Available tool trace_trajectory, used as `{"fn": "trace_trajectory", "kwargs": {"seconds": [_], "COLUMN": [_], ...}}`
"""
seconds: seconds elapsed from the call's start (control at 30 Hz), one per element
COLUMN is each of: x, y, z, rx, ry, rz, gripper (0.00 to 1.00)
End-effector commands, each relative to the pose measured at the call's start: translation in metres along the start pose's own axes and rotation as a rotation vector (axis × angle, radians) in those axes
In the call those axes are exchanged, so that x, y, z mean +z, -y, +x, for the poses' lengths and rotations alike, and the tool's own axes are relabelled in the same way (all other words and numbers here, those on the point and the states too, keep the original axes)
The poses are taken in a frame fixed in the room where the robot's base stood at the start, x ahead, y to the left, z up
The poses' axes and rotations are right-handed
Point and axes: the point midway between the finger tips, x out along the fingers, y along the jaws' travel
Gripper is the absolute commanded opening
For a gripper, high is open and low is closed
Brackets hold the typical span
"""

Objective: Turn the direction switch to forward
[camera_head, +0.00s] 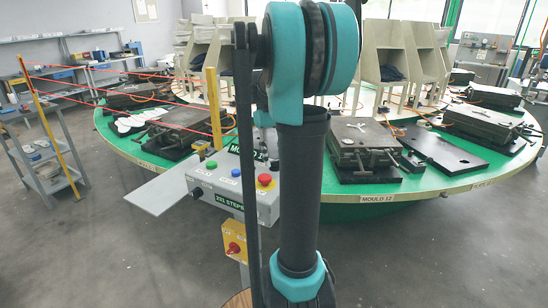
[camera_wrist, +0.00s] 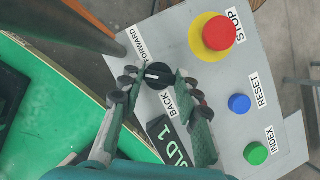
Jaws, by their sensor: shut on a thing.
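The direction switch (camera_wrist: 160,84) is a round black knob with a short white mark, on the grey control panel (camera_wrist: 215,95) in the wrist view. The FORWARD label (camera_wrist: 138,46) is above and left of the knob, and the BACK label (camera_wrist: 173,104) is below it. The white mark lies on the knob's left part, facing between the two labels. My gripper (camera_wrist: 158,77) has a finger on either side of the knob and is shut on it. In the head view the control box (camera_head: 262,208) shows left of my arm, which covers part of the scene.
The red STOP button (camera_wrist: 219,33), blue RESET button (camera_wrist: 239,103) and green INDEX button (camera_wrist: 255,153) are right of the switch. A yellow box with a red switch (camera_head: 234,247) is below the control box. The green carousel (camera_head: 400,188) with moulds stands behind.

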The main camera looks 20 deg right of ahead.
Motion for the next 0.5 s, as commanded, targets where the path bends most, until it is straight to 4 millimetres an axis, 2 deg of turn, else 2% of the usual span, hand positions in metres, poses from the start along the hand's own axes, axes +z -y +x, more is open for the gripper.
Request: {"fn": "trace_trajectory", "kwargs": {"seconds": [0.47, 0.5], "x": [-0.0005, -0.0005], "y": [-0.0003, -0.0002], "z": [-0.0005, -0.0005], "rx": [-0.004, -0.004], "ry": [-0.001, -0.001], "rz": [0.009, 0.009], "gripper": [0.04, 0.37]}}
